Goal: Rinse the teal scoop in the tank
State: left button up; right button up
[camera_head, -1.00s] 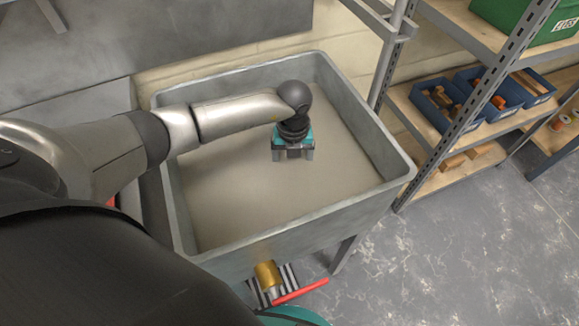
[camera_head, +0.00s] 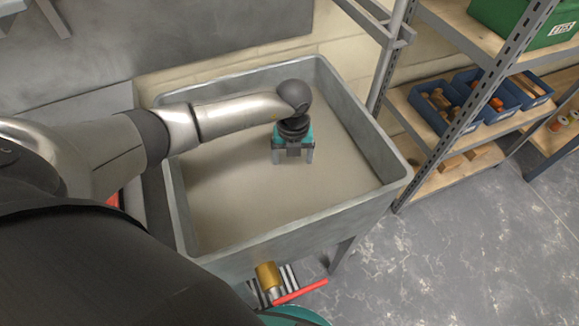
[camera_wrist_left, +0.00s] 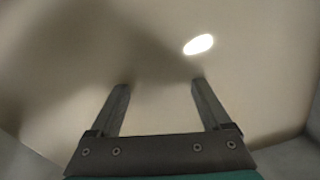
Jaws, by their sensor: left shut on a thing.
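The grey tank (camera_head: 392,190) is filled with murky beige water (camera_head: 235,190). My left gripper (camera_head: 293,158) points down into the tank, right of its middle. In the left wrist view, the two fingers of my left gripper (camera_wrist_left: 160,88) stand apart, with their tips at the water surface. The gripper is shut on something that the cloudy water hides. No part of the teal scoop can be made out; the teal at the wrist looks like gripper housing. My right gripper is not in view.
The tank's walls surround my left gripper. A brass valve (camera_head: 268,274) with a red handle (camera_head: 300,291) is at the tank's front. A metal shelf unit with blue bins (camera_head: 435,103) and a green crate (camera_head: 548,28) stands right. The floor (camera_head: 470,250) at lower right is clear.

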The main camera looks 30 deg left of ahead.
pick_arm(q)
notch_tip(320, 180, up, 3)
jog(key=shift+f+p, duration=0.2)
jog(key=shift+p, duration=0.7)
jog(key=shift+r+p, duration=0.6)
notch_tip(320, 180, up, 5)
jog(key=p, duration=0.4)
jog(key=shift+f, duration=0.1)
notch_tip(320, 180, up, 10)
jog(key=p, duration=0.9)
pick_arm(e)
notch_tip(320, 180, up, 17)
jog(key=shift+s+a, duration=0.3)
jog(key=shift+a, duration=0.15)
pick_arm(q)
notch_tip(320, 180, up, 4)
jog(key=p, duration=0.4)
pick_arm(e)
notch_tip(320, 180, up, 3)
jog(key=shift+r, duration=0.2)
